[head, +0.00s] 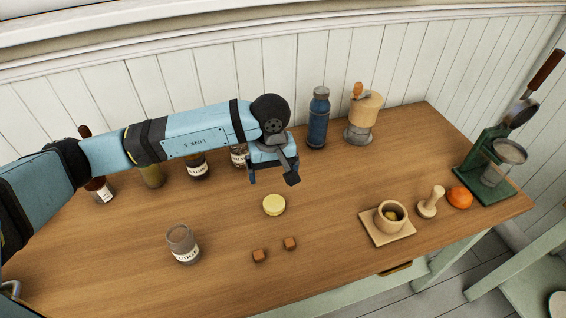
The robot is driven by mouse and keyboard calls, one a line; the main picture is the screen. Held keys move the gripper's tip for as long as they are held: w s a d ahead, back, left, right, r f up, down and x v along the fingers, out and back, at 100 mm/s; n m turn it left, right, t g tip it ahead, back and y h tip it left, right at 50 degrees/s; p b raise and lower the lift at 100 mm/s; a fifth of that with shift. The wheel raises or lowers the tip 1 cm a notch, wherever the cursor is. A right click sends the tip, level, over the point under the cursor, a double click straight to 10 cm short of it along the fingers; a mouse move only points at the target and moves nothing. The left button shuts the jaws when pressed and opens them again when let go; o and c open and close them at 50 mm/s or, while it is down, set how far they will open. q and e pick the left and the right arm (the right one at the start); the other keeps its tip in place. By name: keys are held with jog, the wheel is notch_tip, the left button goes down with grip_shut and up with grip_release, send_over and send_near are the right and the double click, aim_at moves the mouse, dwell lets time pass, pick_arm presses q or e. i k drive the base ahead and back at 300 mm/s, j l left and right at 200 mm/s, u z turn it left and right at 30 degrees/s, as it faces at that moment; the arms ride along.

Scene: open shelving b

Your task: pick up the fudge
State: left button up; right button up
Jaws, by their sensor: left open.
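Two small brown cubes that look like pieces of fudge, the left one (260,256) and the right one (290,244), lie close together near the table's front edge. A glass jar (182,243) with a white label stands to their left; its label is too small to read surely. My left gripper (272,180) is open and empty, pointing down above the table behind the cubes. A round pale yellow disc (274,204), perhaps a lid, lies between the gripper and the cubes. My right gripper is not in view.
Several jars, one of them dark (198,169), stand behind my left arm. A blue bottle (318,118) and a grinder (363,113) stand at the back. The table around the cubes is clear.

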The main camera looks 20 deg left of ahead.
aim_at(259, 256)
jog(key=k, duration=1)
